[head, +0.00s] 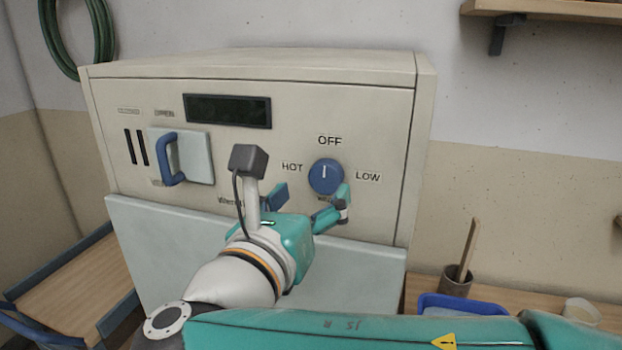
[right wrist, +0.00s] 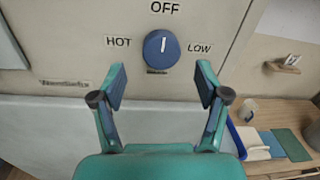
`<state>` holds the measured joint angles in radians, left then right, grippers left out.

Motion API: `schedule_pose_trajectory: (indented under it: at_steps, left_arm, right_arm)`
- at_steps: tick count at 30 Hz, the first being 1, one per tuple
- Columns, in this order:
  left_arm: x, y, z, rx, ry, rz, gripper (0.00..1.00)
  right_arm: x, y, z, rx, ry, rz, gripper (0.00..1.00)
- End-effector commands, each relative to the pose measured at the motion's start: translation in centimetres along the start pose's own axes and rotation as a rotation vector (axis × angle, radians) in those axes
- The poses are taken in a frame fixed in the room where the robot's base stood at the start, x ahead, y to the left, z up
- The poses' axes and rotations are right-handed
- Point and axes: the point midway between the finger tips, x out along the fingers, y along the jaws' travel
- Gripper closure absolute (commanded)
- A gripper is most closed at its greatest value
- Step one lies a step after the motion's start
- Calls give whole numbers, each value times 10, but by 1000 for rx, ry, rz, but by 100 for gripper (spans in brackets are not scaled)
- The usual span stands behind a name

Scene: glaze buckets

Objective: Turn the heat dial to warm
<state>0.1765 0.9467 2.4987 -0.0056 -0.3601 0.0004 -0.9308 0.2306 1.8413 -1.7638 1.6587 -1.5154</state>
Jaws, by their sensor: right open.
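The heat dial (head: 325,177) is a round blue knob on the cream machine front. Its white mark points up to OFF, with HOT to its left and LOW to its right. The label below the dial is mostly hidden in the head view. The dial also shows in the right wrist view (right wrist: 161,48). My right gripper (head: 310,202) is open and empty, just below the dial in the head view. In the right wrist view its two fingers (right wrist: 161,84) are spread below and to either side of the dial, apart from it. My left gripper is not in view.
The machine (head: 300,95) has a dark display (head: 227,111) and a blue handle (head: 168,158) at left. A wooden bench at right holds a blue tray (head: 462,304) and a pot with a stick (head: 456,281). A shelf (head: 545,9) juts out upper right.

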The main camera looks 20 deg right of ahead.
Motion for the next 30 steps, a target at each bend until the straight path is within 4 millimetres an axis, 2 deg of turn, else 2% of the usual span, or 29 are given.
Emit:
schedule_pose_trajectory:
  at_steps: [3, 9, 21, 30]
  left_arm:
    - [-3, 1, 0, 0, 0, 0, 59]
    - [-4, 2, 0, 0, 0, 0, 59]
    - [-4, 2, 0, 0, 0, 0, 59]
    - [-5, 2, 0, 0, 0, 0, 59]
  right_arm:
    - [23, -1, 0, 0, 2, -5, 26]
    - [44, 0, 0, 1, 1, -2, 26]
    - [50, 0, 0, 1, 1, 0, 27]
    - [50, 0, 0, 1, 1, 0, 77]
